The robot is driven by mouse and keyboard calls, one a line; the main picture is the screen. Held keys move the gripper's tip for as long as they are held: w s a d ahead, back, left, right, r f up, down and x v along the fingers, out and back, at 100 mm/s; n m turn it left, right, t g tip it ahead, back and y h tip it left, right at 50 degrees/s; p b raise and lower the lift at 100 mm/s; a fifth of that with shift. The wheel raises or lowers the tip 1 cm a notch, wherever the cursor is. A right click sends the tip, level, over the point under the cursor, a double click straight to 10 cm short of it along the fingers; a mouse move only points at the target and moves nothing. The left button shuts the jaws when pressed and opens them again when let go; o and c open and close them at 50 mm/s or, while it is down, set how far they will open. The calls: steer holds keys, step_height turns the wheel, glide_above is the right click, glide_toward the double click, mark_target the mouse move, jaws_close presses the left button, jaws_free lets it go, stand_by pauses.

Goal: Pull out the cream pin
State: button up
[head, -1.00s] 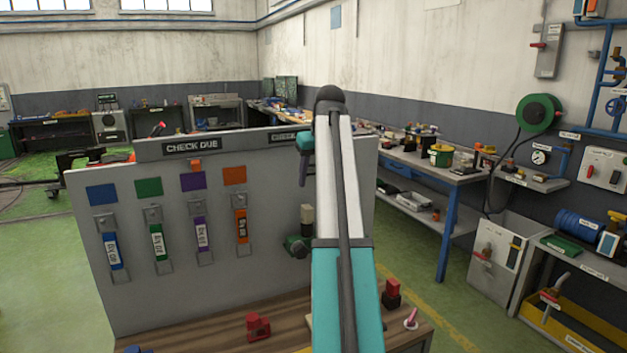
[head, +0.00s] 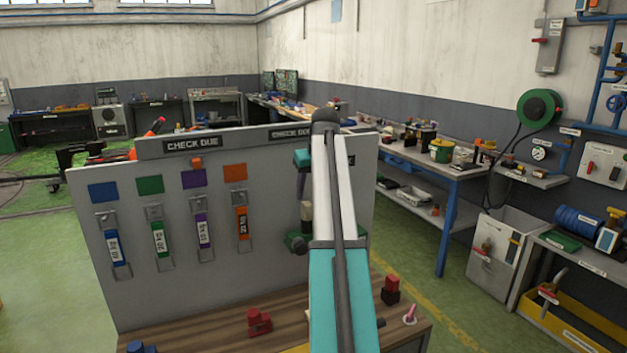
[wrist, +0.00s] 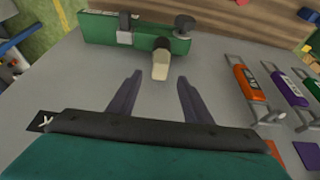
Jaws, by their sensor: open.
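The cream pin (wrist: 160,66) is a short block with a dark collar, standing out from a green fixture (wrist: 98,28) on the grey board. In the head view the cream pin (head: 307,210) is partly visible beside my arm, above a dark green knob. My gripper (wrist: 159,78) is open, with its two dark fingers apart on either side of the line to the pin. The pin's end sits at about the fingertips, between them in the picture; I cannot tell whether they touch it. In the head view my gripper (head: 303,184) is just above the pin, partly hidden.
The grey board (head: 150,290) carries coloured squares and several hanging tags, including an orange tag (head: 242,223). A wooden bench top (head: 205,318) below holds a red block (head: 259,321) and a pink peg (head: 410,313). My arm hides the board's right part.

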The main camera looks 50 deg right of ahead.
mark_target(308, 203)
steer(key=shift+p+x, duration=0.75)
steer(key=shift+x, duration=2.85)
jaws_close()
